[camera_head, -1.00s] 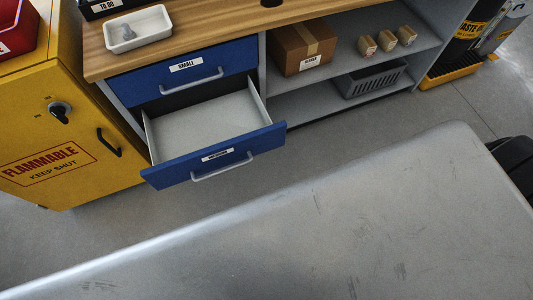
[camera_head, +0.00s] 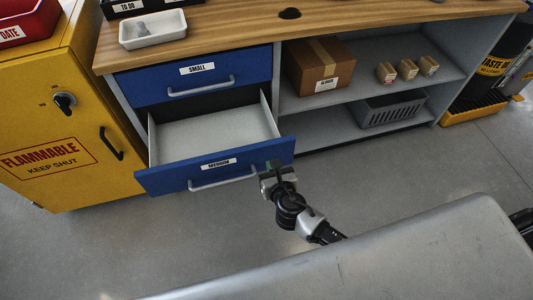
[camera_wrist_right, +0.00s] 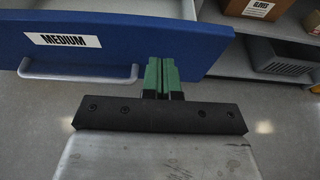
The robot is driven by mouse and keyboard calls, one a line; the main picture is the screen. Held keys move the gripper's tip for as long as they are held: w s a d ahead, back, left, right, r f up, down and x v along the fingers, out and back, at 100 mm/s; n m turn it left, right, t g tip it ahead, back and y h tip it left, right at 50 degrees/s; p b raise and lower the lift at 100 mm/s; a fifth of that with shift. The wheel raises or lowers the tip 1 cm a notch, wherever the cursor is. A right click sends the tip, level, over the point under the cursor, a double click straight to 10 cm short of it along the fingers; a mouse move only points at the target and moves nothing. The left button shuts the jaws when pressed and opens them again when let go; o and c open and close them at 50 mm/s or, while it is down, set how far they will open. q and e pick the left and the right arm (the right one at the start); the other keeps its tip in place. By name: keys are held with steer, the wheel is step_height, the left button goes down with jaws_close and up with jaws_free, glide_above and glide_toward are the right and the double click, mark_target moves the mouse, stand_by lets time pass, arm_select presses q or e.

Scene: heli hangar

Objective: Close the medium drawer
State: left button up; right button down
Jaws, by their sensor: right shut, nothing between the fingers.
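The medium drawer (camera_head: 272,156) is pulled open below the shut small drawer (camera_head: 232,74). Its blue front carries a MEDIUM label and a grey bar handle (camera_head: 224,183), and its grey inside looks empty. My right gripper (camera_head: 274,165) is at the right end of the drawer front, to the right of the handle. In the right wrist view its green fingers (camera_wrist_right: 161,72) are shut with nothing between them, close against the blue front (camera_wrist_right: 200,50); whether they touch is unclear. The handle (camera_wrist_right: 80,75) is to their left. My left gripper is not in view.
A yellow flammables cabinet (camera_head: 50,130) stands left of the drawers. The wooden worktop (camera_head: 220,30) holds a white tray (camera_head: 152,32). Shelves to the right hold a cardboard box (camera_head: 308,75) and a grey basket (camera_head: 392,110). The floor before the drawers is clear.

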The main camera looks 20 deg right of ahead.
mark_target(264, 148)
steer(key=x, duration=0.3)
steer(key=r+x, duration=0.1)
steer(key=x, duration=0.1)
steer(key=shift+w, duration=0.15)
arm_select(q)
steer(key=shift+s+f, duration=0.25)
arm_select(e)
steer(key=shift+w, duration=0.35)
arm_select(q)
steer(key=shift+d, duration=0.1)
